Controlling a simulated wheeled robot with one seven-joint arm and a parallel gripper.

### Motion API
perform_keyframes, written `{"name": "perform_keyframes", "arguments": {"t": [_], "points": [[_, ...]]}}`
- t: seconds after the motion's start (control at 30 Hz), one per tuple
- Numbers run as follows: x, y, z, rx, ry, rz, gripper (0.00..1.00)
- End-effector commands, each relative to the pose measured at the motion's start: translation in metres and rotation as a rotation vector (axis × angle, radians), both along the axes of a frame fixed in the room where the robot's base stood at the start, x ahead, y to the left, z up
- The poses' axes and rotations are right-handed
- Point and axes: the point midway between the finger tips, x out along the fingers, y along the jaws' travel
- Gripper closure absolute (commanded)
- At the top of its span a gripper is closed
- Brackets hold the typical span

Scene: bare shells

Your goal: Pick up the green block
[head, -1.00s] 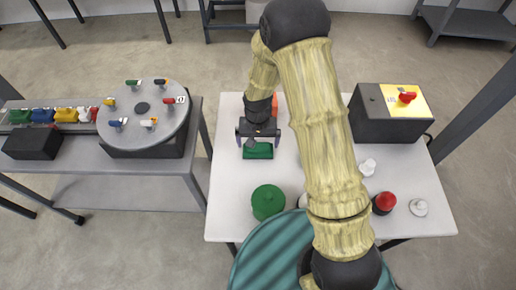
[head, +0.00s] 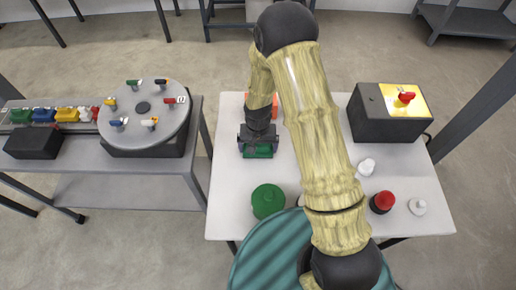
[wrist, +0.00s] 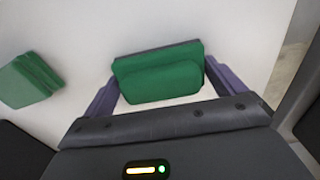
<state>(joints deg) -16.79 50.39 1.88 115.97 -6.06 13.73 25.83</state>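The green block (head: 258,153) lies on the white table under my gripper. In the wrist view the green block (wrist: 160,78) has a raised green upper part and a dark far edge. My gripper (head: 258,147) points down over it. Its two purple-grey fingers are spread, one beside each short end of the block, with very small gaps or light contact; I cannot tell exactly which. The head view partly hides the block behind the gripper.
A round green object (head: 268,201) stands in front of the block, with a green shape (wrist: 30,80) at left in the wrist view. A black box with a yellow top (head: 392,113), a red knob (head: 383,202) and white pieces (head: 367,166) stand at right.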

Motion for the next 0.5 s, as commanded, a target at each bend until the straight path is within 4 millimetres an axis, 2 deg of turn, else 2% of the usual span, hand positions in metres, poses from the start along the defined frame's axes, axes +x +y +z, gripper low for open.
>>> {"name": "perform_keyframes", "arguments": {"t": [0.33, 0.5], "points": [[0.001, 0.0, 0.003, 0.0, -0.002, 0.0, 0.3], [0.001, 0.0, 0.019, 0.001, -0.004, 0.0, 0.3]]}}
